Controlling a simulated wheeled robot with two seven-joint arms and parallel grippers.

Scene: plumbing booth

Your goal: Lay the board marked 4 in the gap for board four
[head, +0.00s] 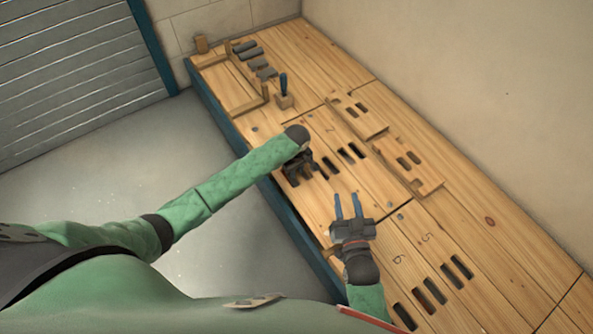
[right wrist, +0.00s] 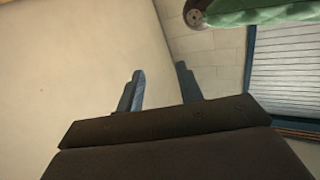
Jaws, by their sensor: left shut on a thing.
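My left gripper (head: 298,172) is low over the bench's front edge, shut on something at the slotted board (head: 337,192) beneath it. Its fingers hide the held part, so I cannot tell how far the board is raised. No 4 is legible; a numeral that looks like 7 (head: 331,128) shows near the far end. No open gap is clearly visible. My right gripper (head: 347,206) is open and empty, above the bench to the right of the left one. Its two blue fingers also show apart in the right wrist view (right wrist: 160,90).
Boards marked 5 (head: 426,238) and 6 (head: 398,259) lie at the near right. Two raised slotted wooden pieces (head: 357,116) (head: 411,166) lie along the back. A blue-handled tool (head: 284,92), a wooden frame (head: 228,84) and several grey pieces (head: 248,56) are at the far end.

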